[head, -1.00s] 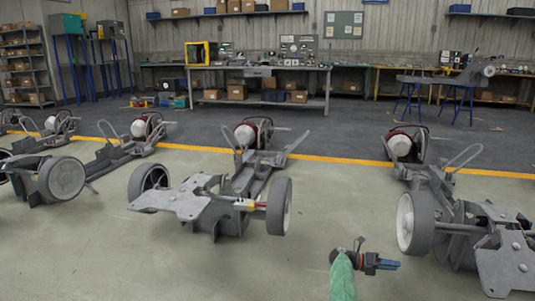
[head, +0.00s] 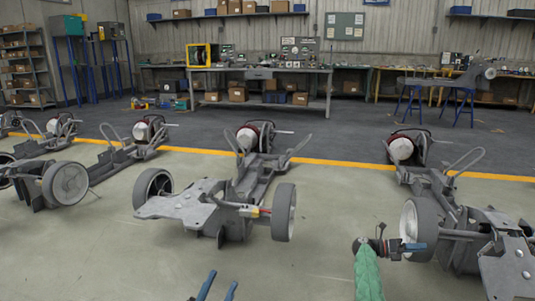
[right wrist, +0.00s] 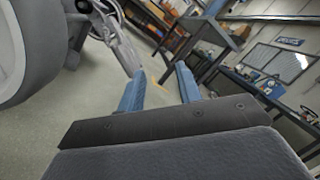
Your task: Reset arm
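My left gripper (head: 219,284) shows at the bottom edge of the head view as two blue fingers standing apart, with nothing between them. My right gripper (head: 414,247) is at the lower right, at the end of my green-sleeved arm, in front of the right chassis's wheel in the picture; whether it touches is not clear. In the right wrist view its two blue fingers (right wrist: 160,72) are apart with only floor between them.
A grey chassis (head: 190,204) stands at centre, another chassis (head: 470,228) at right close to my right arm, more at left. A large grey wheel (right wrist: 22,50) fills the wrist view's left side. Bare floor lies in front. A workbench (head: 262,82) stands behind the yellow line.

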